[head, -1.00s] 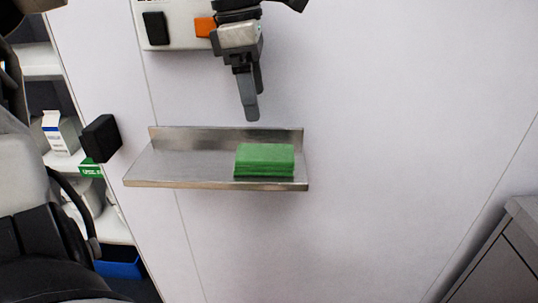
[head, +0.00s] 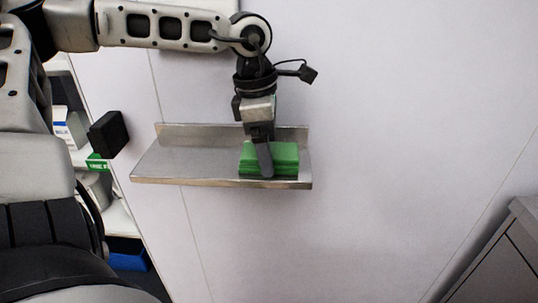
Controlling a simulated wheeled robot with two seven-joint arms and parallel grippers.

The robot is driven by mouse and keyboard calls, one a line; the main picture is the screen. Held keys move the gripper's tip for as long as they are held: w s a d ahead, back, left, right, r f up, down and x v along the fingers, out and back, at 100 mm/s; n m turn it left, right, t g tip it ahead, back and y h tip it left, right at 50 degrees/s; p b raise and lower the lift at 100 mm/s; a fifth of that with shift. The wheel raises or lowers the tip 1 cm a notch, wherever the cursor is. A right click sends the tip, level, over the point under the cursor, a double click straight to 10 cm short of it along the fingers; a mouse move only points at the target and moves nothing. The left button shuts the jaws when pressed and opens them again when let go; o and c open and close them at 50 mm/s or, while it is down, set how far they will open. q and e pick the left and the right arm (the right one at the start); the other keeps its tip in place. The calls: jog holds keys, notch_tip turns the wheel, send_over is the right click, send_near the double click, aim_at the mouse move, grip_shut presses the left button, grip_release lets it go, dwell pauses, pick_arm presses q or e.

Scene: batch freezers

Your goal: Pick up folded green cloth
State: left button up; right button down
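The folded green cloth (head: 285,158) lies as a flat stack at the right end of a metal wall shelf (head: 190,165). My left gripper (head: 265,160) comes down over it from above, fingers pointing down. One dark finger overlaps the front of the cloth, its tip near the shelf's front edge. The other finger is hidden, so I cannot tell whether the fingers are closed on the cloth. The cloth appears to rest on the shelf. My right gripper is not in view.
A black box-shaped fitting (head: 109,133) sticks out left of the shelf. Further left, open shelving holds a white carton (head: 70,127) and a blue bin (head: 127,256). A grey cabinet (head: 515,240) stands at the lower right. The wall right of the shelf is clear.

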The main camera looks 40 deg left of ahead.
pick_arm(q)
jog(key=shift+c, duration=0.4)
jog(key=c, duration=1)
jog(key=shift+r, duration=0.1)
